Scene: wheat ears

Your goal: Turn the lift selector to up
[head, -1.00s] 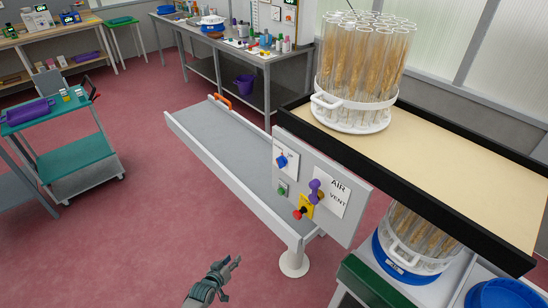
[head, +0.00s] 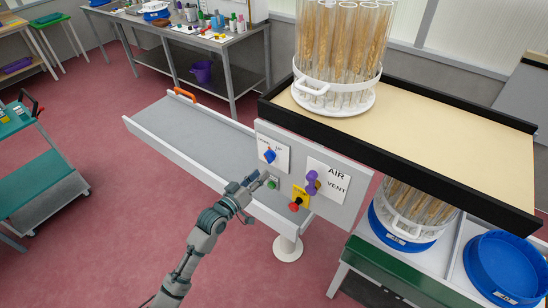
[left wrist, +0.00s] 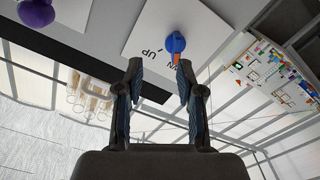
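The lift selector is a blue knob (head: 269,156) on a white plate on the grey panel (head: 350,205). In the left wrist view the blue knob (left wrist: 175,42) has an orange mark, with "UP" lettering on the plate beside it. My left gripper (head: 260,178) is in front of the panel, just below and left of the knob, near the green button (head: 273,183). In the left wrist view my gripper (left wrist: 159,68) has its fingers apart with nothing between them. The knob is beyond the fingertips. My right gripper is not in view.
Right of the selector are a red stop button (head: 295,206) on yellow and a purple air/vent lever (head: 312,183). A rack of wheat tubes (head: 338,100) stands on the beige-topped platform (head: 440,125) above. A grey ramp (head: 195,130) runs behind the panel.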

